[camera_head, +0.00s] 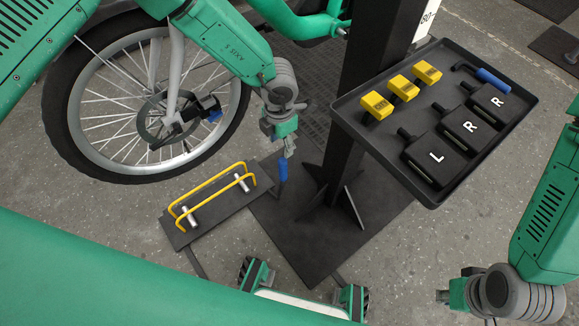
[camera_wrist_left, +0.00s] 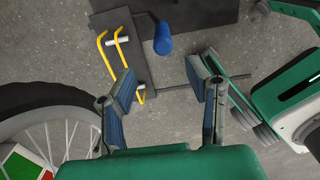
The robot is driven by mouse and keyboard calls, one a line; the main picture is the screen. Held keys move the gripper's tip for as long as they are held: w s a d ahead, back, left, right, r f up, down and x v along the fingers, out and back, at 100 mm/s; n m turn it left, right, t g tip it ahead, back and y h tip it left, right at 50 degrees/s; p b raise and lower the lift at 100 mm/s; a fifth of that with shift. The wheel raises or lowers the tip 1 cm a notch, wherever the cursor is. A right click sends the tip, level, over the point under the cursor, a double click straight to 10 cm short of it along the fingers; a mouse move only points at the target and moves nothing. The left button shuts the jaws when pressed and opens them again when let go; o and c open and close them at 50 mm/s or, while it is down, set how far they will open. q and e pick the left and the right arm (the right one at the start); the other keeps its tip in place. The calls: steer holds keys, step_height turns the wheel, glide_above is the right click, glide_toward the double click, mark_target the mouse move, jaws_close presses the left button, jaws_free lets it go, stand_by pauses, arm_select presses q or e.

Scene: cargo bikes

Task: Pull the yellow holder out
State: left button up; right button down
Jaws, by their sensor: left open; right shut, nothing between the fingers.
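The yellow holder (camera_head: 212,192), a pair of yellow rails with silver rollers, lies on a dark plate on the floor, left of the stand's base. Part of it shows in the left wrist view (camera_wrist_left: 118,66), partly hidden behind a finger. A blue handle (camera_head: 283,169) stands up between the holder and the stand, and shows ahead of the fingers in the left wrist view (camera_wrist_left: 163,40). My left gripper (camera_head: 288,148) is open above the handle; its spread fingers (camera_wrist_left: 162,84) have nothing between them. My right gripper (camera_head: 445,295) is shut and empty at the lower right, far from the holder.
A bike wheel (camera_head: 88,112) stands behind the holder at the left. A black post (camera_head: 362,100) rises from the stand's base plate (camera_head: 335,245). A black tray (camera_head: 455,60) with yellow blocks and black lettered pieces juts out at the right. Floor left of the holder is clear.

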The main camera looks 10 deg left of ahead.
arm_select(q)
steer(key=b, duration=0.2)
glide_above(283, 170)
steer(key=w, duration=0.1)
step_height(283, 170, down, 5)
steer(key=shift+w+r, duration=0.15)
steer(key=shift+r, duration=0.05)
steer(key=f+b, duration=0.1)
steer(key=f, duration=0.4)
steer(key=f+b, duration=0.1)
steer(key=f, duration=0.1)
steer(key=shift+a+f+b, duration=0.35)
steer(key=shift+d+f, duration=0.1)
steer(key=shift+f, duration=0.25)
steer(key=shift+d+f, duration=0.15)
steer(key=shift+f, duration=0.05)
arm_select(e)
steer(key=f, duration=0.5)
steer(key=shift+s+d+f, duration=0.1)
steer(key=shift+d+f, duration=0.1)
steer(key=shift+d, duration=0.15)
arm_select(q)
steer(key=shift+c, duration=0.8)
steer(key=shift+a, duration=0.2)
jaws_close()
arm_select(e)
steer(key=shift+a+r, duration=0.15)
